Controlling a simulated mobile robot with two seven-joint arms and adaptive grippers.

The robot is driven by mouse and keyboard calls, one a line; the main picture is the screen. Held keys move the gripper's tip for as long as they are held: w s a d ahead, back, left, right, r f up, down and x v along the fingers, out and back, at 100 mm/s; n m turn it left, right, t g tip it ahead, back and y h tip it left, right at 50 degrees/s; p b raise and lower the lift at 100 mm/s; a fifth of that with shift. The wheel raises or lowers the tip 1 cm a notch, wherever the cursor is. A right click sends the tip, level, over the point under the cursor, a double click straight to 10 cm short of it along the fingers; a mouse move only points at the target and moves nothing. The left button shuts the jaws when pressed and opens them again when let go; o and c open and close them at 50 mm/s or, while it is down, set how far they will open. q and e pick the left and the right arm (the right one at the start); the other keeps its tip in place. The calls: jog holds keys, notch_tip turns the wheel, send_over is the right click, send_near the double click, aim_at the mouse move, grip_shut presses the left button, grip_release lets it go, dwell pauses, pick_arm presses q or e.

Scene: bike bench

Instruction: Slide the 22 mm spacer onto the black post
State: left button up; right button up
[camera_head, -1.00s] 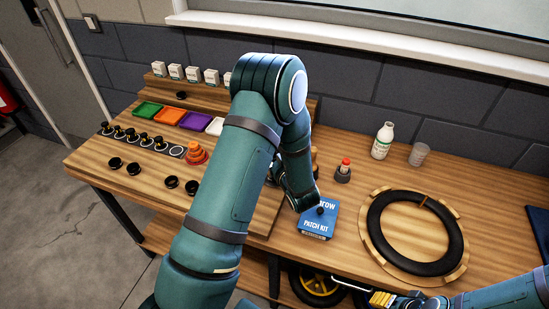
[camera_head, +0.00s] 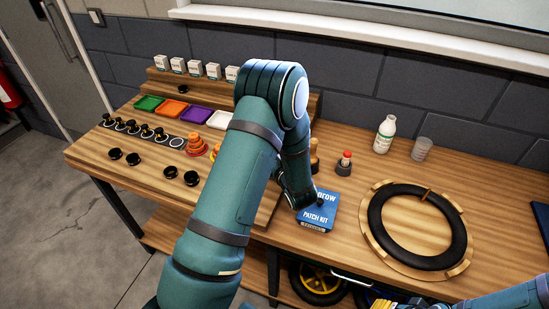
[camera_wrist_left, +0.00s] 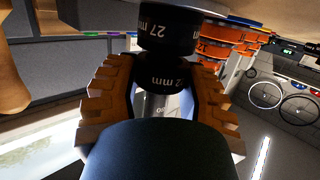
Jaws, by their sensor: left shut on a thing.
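In the left wrist view, the brown toothed fingers of my left gripper (camera_wrist_left: 165,105) are closed around a small black spacer (camera_wrist_left: 166,78). Its white print reads "2 mm", partly hidden. A wider black spacer marked 27 mm (camera_wrist_left: 168,30) sits directly against or very near its far end; I cannot tell whether they touch. The black post is not discernible.
An orange ring stack (camera_head: 196,145) stands left of my arm; orange rings also show beside the spacers in the wrist view. Several black knobs, coloured trays and white boxes lie further left.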

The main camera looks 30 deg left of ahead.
pick_arm(q)
jog(key=shift+f, duration=0.25)
jog(key=o, duration=1.1)
jog(key=shift+o, duration=0.2)
jog(key=shift+r, duration=0.15)
notch_tip(320, 180, up, 10)
jog(key=shift+f, duration=0.1)
